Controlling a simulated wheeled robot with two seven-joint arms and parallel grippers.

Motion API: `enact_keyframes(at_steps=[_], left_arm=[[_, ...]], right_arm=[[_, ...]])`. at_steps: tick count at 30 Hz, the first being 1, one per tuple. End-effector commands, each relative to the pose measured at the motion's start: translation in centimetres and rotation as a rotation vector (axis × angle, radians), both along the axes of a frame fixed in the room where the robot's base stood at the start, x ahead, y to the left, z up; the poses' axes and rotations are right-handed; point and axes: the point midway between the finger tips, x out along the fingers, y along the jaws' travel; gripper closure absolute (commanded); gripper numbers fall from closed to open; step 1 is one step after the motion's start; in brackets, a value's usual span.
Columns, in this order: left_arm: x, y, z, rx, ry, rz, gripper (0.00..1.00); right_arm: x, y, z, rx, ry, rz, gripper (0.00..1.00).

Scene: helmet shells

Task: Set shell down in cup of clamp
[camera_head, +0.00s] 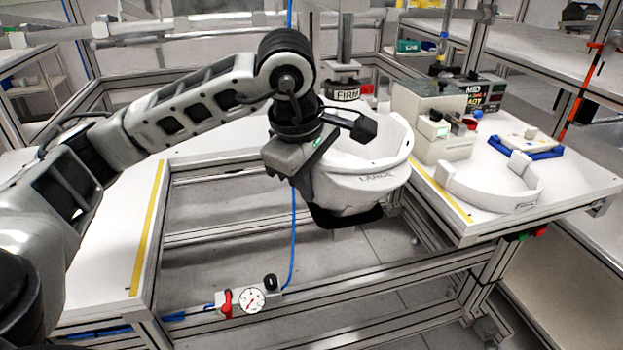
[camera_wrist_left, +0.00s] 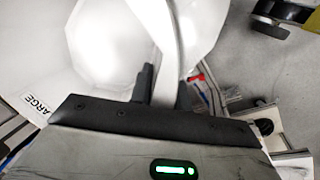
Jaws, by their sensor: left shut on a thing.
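A large white helmet shell (camera_head: 360,186), open side up and labelled LARGE, hangs over the gap between the tables in the head view. A black part shows along its underside. My left gripper (camera_wrist_left: 164,88) is shut on the shell's thin wall, one black finger on each side; the shell (camera_wrist_left: 100,40) fills the upper left of the left wrist view. A metal post with a FIRM label (camera_head: 346,95) stands behind the shell and may belong to the clamp. I cannot make out the clamp's cup; the shell and arm cover that area. My right gripper is not in view.
A white curved band (camera_head: 490,190) and a blue tray (camera_head: 525,148) lie on the right table. A frame bar with a gauge (camera_head: 251,300) crosses in front. The left table (camera_head: 115,225) is bare.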

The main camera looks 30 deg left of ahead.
Motion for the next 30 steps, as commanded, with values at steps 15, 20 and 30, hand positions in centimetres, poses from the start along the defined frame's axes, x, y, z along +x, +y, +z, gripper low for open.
enact_keyframes(at_steps=[15, 20, 30], left_arm=[[0.04, -0.04, -0.09, -0.001, -0.004, 0.000, 1.00], [0.02, -0.04, -0.06, -0.001, -0.004, 0.001, 1.00], [0.03, -0.03, -0.07, -0.001, -0.004, 0.000, 1.00]], right_arm=[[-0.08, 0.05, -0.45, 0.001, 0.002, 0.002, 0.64], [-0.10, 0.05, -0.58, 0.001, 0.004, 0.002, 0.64], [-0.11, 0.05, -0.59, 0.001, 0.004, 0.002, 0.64]])
